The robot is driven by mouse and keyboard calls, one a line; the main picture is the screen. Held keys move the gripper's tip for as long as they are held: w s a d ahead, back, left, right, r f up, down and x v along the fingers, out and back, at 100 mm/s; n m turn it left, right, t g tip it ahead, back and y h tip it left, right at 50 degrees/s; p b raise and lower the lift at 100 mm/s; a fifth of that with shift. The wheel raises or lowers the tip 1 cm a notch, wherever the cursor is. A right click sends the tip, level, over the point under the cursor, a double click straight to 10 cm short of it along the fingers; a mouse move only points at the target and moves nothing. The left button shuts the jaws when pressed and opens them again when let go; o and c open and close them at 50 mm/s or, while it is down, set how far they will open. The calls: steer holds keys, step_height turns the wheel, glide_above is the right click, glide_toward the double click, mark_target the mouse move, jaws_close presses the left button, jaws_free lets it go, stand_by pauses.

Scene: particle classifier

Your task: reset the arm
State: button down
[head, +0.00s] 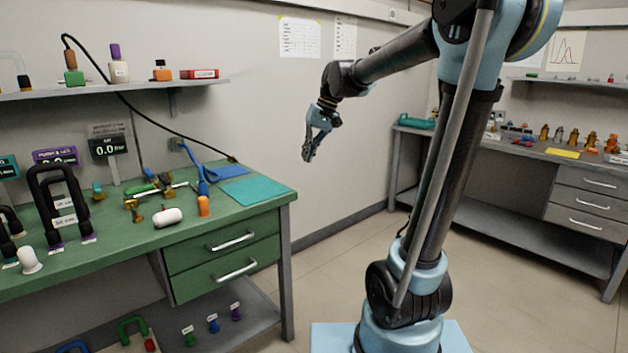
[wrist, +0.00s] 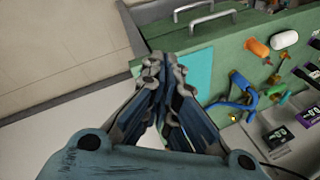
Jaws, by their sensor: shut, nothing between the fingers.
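My arm (head: 395,55) stands on its light blue base and reaches up and to the left in the head view. My gripper (head: 309,152) hangs in the air at its end, pointing down, to the right of the green bench and above its right end. In the wrist view my gripper (wrist: 158,62) has its fingertips together with nothing between them. It is clear of the bench and of everything on it.
The green bench (head: 190,233) at left holds a teal mat (head: 257,190), a white cylinder (head: 167,217), an orange-handled part (head: 204,206) and small instruments. A shelf (head: 120,88) is above it. A grey bench (head: 540,160) stands at right. Floor between is free.

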steer(key=s+d+f+m+t+h, duration=0.1)
steer(key=s+d+f+h, duration=0.1)
steer(key=s+d+f, duration=0.8)
steer(key=s+d+f+m+t+h, duration=0.1)
steer(key=s+d+f+h, duration=0.1)
steer(key=s+d+f, duration=0.9)
steer(key=s+f, duration=0.1)
steer(key=s, duration=0.3)
steer(key=shift+s+m, duration=0.25)
steer(key=shift+m, duration=0.15)
steer(key=shift+a, duration=0.15)
